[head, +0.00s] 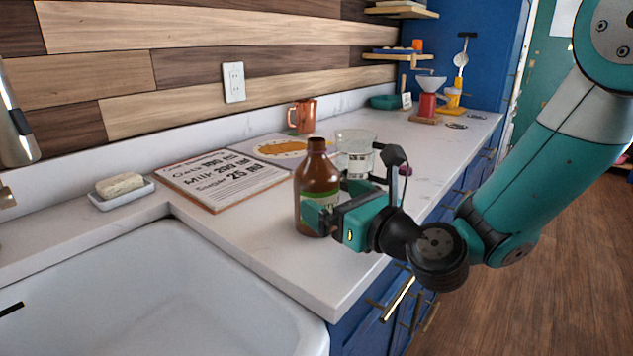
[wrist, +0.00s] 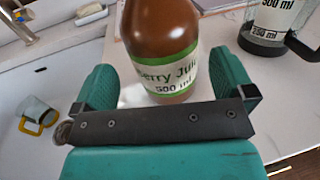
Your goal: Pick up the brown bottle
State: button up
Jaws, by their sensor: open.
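The brown bottle (head: 317,177) stands upright on the white counter near the sink's corner. In the wrist view the bottle (wrist: 160,35) shows a green and white label reading "erry Juice 500 ml". My gripper (head: 332,205) is open at the bottle's lower part, reaching in from the right. In the wrist view one finger of my gripper (wrist: 165,82) is on each side of the bottle, with a gap visible on the left; contact on the right is unclear. The near finger covers part of the label in the head view.
A clear measuring jug (head: 355,150) stands close behind the bottle. A recipe board (head: 215,180), a copper mug (head: 302,115) and a soap dish (head: 122,195) are on the counter. The white sink (head: 150,290) is at front left; a yellow-handled cup (wrist: 36,112) shows there.

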jog(key=p+x, duration=0.3)
jog(key=x, duration=0.1)
jog(key=shift+w+a+r, duration=0.1)
jog(key=shift+w+a, duration=0.05)
jog(key=shift+w, duration=0.1)
jog(key=shift+w+a, duration=0.15)
jog(key=shift+w, duration=0.1)
jog(key=c, duration=1.3)
jog(key=shift+o, duration=0.2)
notch_tip(320, 180, up, 20)
jog(key=p, duration=0.8)
jog(key=shift+p, duration=0.35)
